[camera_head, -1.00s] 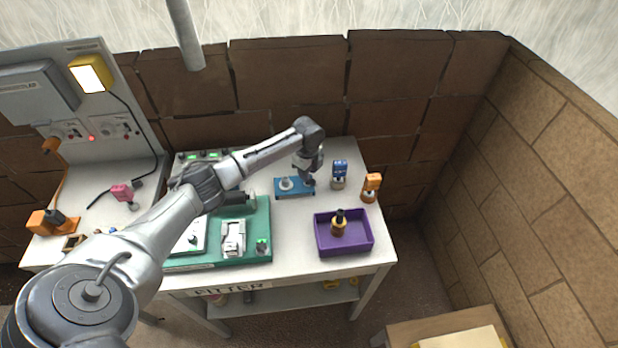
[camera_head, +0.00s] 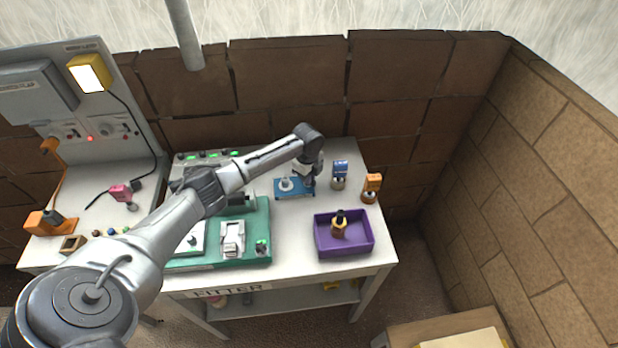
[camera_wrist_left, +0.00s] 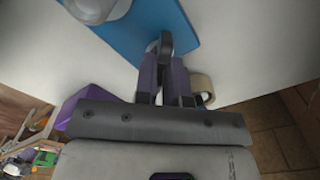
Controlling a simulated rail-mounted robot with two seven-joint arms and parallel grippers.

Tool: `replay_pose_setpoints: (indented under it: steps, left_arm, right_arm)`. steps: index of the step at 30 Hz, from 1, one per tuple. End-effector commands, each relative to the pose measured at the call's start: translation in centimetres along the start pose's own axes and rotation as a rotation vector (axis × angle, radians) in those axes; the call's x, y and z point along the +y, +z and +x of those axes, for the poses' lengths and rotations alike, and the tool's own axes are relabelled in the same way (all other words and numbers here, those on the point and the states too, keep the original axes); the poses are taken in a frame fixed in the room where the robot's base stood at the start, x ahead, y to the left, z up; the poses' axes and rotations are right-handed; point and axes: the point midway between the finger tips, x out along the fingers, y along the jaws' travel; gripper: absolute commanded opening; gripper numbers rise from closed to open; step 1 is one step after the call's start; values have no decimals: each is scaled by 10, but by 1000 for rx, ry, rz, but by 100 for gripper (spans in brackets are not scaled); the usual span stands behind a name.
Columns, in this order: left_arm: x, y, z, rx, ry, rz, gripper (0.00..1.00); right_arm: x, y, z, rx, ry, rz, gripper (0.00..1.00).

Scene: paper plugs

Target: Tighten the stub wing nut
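A blue plate (camera_head: 283,194) lies on the bench, with a pale round knob (camera_head: 287,184) on it; in the left wrist view the plate (camera_wrist_left: 172,22) fills the top middle. My left gripper (camera_head: 308,183) points down at the plate's right end. In the left wrist view, its two dark fingers (camera_wrist_left: 165,62) are close together around a small dark grey piece, seemingly the stub wing nut (camera_wrist_left: 165,44), over the plate's edge. The fingers hide most of it. My right gripper is not in view.
Right of the plate stand a blue-topped piece (camera_head: 339,172) and an orange-topped piece (camera_head: 370,187). A purple bin (camera_head: 363,246) with a yellow-and-black part is in front. A green fixture board (camera_head: 256,218) lies left.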

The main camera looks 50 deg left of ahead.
Motion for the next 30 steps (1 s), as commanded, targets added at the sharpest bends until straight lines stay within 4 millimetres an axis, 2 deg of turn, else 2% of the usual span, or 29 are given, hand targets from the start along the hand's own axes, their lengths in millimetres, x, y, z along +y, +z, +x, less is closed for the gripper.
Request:
replay_pose_setpoints:
  steps: [3, 17, 30]
  left_arm:
    - [0, 0, 0, 0, 1, 0, 0]
    - [0, 0, -1, 0, 1, 41, 0]
    - [0, 0, 0, -1, 0, 673, 0]
  right_arm:
    - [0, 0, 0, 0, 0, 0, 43]
    - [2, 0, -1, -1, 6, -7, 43]
    - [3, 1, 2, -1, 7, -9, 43]
